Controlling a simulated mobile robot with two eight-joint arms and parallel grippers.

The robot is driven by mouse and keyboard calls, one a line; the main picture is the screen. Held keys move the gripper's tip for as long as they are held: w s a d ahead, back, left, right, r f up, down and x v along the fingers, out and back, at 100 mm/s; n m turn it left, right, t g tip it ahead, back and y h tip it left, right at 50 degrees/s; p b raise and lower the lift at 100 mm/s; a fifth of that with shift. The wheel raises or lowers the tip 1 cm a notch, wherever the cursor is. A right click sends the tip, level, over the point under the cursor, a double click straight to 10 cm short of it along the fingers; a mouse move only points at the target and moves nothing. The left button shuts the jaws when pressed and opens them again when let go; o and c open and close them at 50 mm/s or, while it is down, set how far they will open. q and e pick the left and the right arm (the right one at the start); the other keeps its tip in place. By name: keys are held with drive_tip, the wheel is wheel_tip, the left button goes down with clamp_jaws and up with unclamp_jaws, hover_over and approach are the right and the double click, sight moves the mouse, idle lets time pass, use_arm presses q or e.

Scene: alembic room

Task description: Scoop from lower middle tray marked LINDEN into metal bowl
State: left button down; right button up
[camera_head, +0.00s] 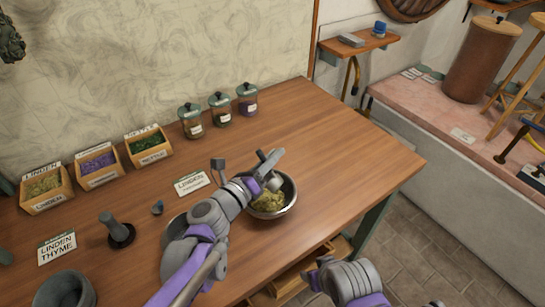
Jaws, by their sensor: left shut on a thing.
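The metal bowl (291,201) stands on the table with yellow-green dried herb (268,203) in it. My left gripper (268,182) is over the bowl's back left part, shut on a grey tool (272,160), seemingly the scoop. Its scooping end and any load cannot be made out. A wooden tray marked LINDEN (46,204) with yellowish herb stands at the far left of the table, leftmost of three trays. A LINDEN card (190,184) lies left of the bowl. My right wrist (348,281) is at the bottom, beyond the table's front edge; its fingers cannot be made out.
A purple-filled tray (103,178) and a NETTLE tray (152,156) stand beside the linden tray. Three lidded jars (220,110) stand at the back. A second bowl (172,233) is partly behind my left arm. A pestle (117,232), mortar (65,290) and LINDEN THYME card (57,247) are left.

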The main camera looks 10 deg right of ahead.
use_arm(q)
drive_tip(key=m+p, duration=0.1)
drive_tip(key=m, duration=0.2)
drive_tip(key=r+m+p, duration=0.1)
drive_tip(key=m, duration=0.2)
drive_tip(key=shift+r, duration=0.15)
drive_tip(key=shift+r+m+p, duration=0.2)
drive_tip(key=shift+m+p, duration=0.3)
drive_tip(key=shift+m, duration=1.1)
drive_tip(key=shift+r+m+p, duration=0.15)
drive_tip(key=shift+m+p, duration=0.3)
drive_tip(key=shift+m, duration=1.15)
